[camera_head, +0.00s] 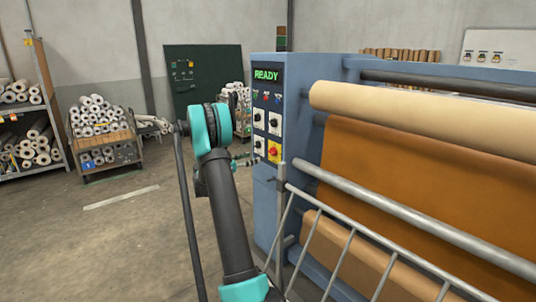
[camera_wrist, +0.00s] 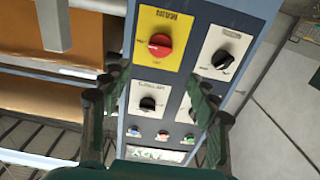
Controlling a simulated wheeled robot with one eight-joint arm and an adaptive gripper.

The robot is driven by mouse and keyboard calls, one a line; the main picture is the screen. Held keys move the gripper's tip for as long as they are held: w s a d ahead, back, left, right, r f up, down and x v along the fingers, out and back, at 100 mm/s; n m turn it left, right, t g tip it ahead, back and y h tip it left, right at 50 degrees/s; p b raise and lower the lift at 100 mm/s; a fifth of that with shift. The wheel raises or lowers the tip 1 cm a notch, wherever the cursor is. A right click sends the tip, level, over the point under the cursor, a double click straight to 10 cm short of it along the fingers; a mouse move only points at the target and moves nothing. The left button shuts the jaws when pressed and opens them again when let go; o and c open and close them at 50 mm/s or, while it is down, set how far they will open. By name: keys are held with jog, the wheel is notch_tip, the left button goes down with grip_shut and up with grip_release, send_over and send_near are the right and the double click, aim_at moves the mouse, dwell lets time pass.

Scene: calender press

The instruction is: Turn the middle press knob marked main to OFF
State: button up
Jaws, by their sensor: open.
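The press control panel (camera_head: 266,118) is on the end of the blue press and shows upside down in the wrist view. A red knob on a yellow plate (camera_wrist: 160,44) is at its upper middle there. A black knob on a white plate (camera_wrist: 148,103) lies below it, another black knob (camera_wrist: 222,58) to the right. A further white plate (camera_wrist: 184,110) is partly hidden by a finger. The labels are too small to read, so I cannot tell which is marked main. My gripper (camera_wrist: 160,82) is open and empty, its fingers either side of the panel's middle, apart from the knobs.
A green READY display (camera_head: 266,75) tops the panel, with small coloured lights below. A metal guard rail (camera_head: 350,240) and tan rollers (camera_head: 420,110) are to the right. A roll cart (camera_head: 105,150) stands at the left; the floor (camera_head: 120,240) before it is clear.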

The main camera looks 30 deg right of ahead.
aim_at(270, 152)
jog(key=d, duration=1.1)
jog(key=shift+w+d, duration=0.3)
jog(key=shift+w, duration=0.1)
jog(key=c, duration=1.2)
jog(key=shift+o, duration=0.2)
